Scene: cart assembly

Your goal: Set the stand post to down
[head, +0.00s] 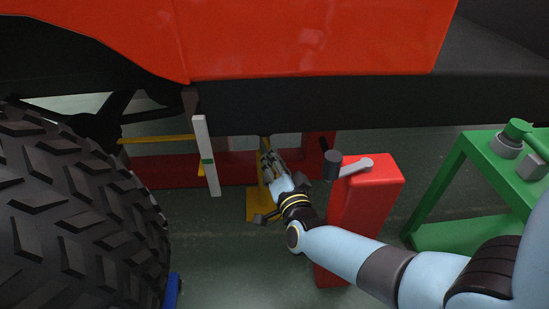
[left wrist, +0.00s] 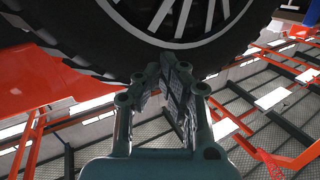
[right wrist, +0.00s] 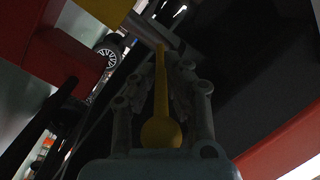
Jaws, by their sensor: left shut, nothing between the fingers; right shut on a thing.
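The yellow stand (head: 257,206) is on the floor under the vehicle; its flat base shows, and its post is largely hidden behind my right gripper (head: 266,160). In the right wrist view, a yellow rod with a ball end (right wrist: 161,100) lies between the fingers of my right gripper, which is shut on it. The rod seems to belong to the stand. The view is dark, and the post's exact height cannot be told. My left gripper (left wrist: 172,72) is shut and empty below a large tyre in the left wrist view; it is out of the head view.
A red box with a grey lever (head: 365,200) is close to my right arm. A green bench (head: 450,170) stands at right. A big tyre (head: 75,210) fills the left; the red body (head: 310,35) hangs above.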

